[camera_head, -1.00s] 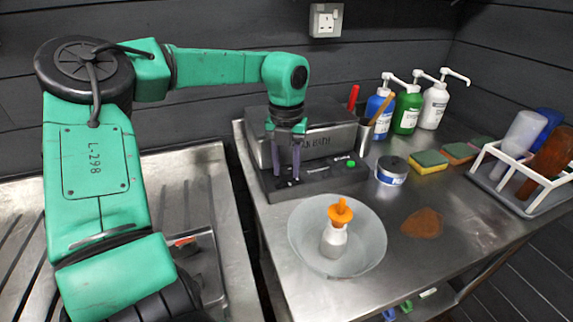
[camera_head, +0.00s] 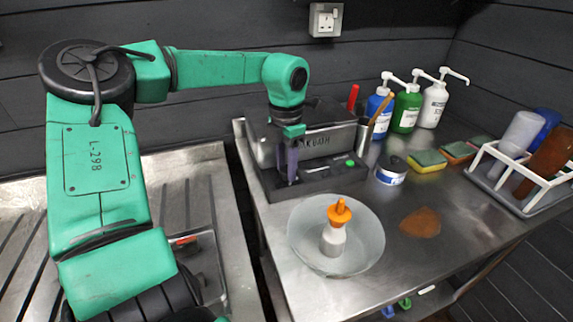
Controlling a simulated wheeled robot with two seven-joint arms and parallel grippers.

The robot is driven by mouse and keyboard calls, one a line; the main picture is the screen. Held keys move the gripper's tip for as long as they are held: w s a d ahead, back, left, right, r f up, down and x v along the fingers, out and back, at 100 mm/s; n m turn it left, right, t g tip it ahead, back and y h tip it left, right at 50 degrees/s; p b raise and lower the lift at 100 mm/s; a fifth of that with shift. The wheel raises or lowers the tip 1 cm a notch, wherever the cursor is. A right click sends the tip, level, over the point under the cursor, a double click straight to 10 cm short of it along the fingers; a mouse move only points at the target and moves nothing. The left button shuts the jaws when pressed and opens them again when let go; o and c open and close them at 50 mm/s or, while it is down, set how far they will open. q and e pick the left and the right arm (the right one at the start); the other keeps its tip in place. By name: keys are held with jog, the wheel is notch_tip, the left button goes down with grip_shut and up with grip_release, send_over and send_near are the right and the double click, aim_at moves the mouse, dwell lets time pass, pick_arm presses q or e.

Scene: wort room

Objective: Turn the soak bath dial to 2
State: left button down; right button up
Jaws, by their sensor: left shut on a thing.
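The soak bath (camera_head: 335,137) is a grey metal box with a dark front ledge, at the back left of the steel table. A small green light or button (camera_head: 350,162) shows on the right of the ledge. My left gripper (camera_head: 290,178) points down at the left part of the ledge, its purple fingers shut at the place of the dial. The dial itself is hidden by the fingers, and its setting cannot be read. My right gripper is not in view.
A glass bowl (camera_head: 372,262) with an orange-topped white bottle (camera_head: 334,240) stands in front of the bath. A tin (camera_head: 391,172), sponges (camera_head: 428,160), pump bottles (camera_head: 407,108) and a white rack (camera_head: 500,178) are to the right. A brown patch (camera_head: 421,222) lies on the table.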

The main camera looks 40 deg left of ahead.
pick_arm(q)
jog(key=shift+w+r, duration=0.15)
jog(key=shift+r, duration=0.05)
dwell(0.3)
jog(key=c, duration=0.7)
grip_release()
jog(key=shift+o, duration=1.2)
jog(key=shift+s+f, duration=0.15)
jog(key=shift+s, duration=0.05)
